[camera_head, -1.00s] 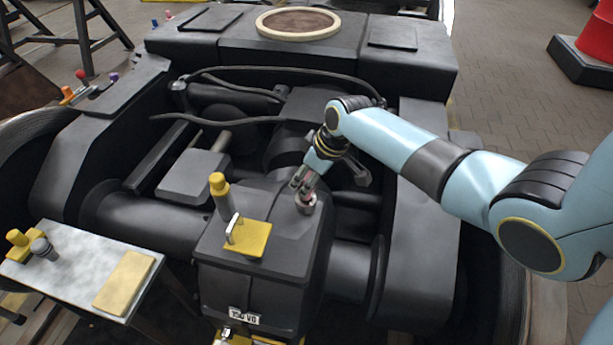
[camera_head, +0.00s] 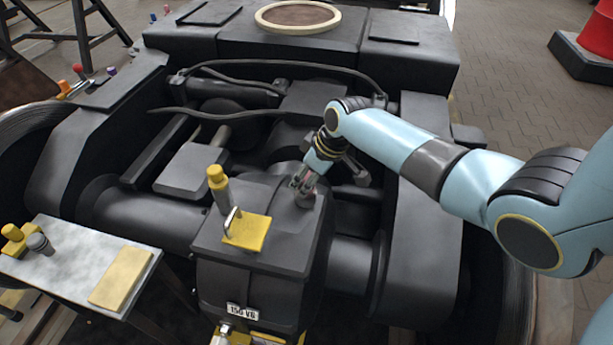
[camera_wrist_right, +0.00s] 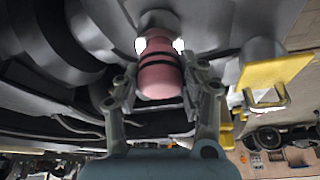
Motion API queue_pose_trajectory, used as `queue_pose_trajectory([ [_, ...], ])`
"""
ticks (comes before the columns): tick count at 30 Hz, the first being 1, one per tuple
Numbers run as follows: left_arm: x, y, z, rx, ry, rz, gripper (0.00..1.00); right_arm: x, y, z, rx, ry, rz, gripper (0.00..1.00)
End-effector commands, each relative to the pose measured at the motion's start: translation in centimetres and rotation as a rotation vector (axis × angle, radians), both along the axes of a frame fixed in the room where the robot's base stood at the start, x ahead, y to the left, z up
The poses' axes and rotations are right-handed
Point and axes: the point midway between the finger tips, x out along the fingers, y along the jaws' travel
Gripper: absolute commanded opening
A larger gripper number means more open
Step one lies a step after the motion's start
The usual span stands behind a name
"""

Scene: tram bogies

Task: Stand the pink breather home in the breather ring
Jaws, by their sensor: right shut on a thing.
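The pink breather (camera_wrist_right: 158,72), with dark bands around it, is between the fingers of my right gripper (camera_wrist_right: 159,50) in the right wrist view. The gripper is shut on it. The breather's far end meets or overlaps the grey breather ring (camera_wrist_right: 158,20); I cannot tell how deep it sits. In the head view my right gripper (camera_head: 303,183) reaches down from the upper right to the ring (camera_head: 305,199) on top of the dark gearbox housing (camera_head: 285,235). The breather is mostly hidden by the fingers there. My left gripper is not in view.
A yellow-topped grey post (camera_head: 217,183) and a yellow plate with a handle (camera_head: 247,232) stand left of the ring on the housing. A side table (camera_head: 75,262) at lower left holds a yellow pad and small parts. Dark hoses (camera_head: 235,118) run behind.

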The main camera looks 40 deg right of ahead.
Motion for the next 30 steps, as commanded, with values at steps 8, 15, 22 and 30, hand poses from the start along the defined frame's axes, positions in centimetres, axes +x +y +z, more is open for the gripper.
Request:
queue_pose_trajectory([
  [8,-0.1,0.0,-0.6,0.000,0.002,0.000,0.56,0.0,0.0,-0.8,0.000,0.000,0.000,0.05],
  [15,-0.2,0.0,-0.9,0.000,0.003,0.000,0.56,0.0,0.0,-1.2,0.000,0.000,0.000,0.45],
  [22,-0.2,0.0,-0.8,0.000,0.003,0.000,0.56,0.0,0.0,-1.1,0.000,0.000,0.000,0.67],
  [30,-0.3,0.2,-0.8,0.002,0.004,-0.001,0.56,-0.1,-0.1,-0.9,0.000,0.000,0.000,0.67],
])
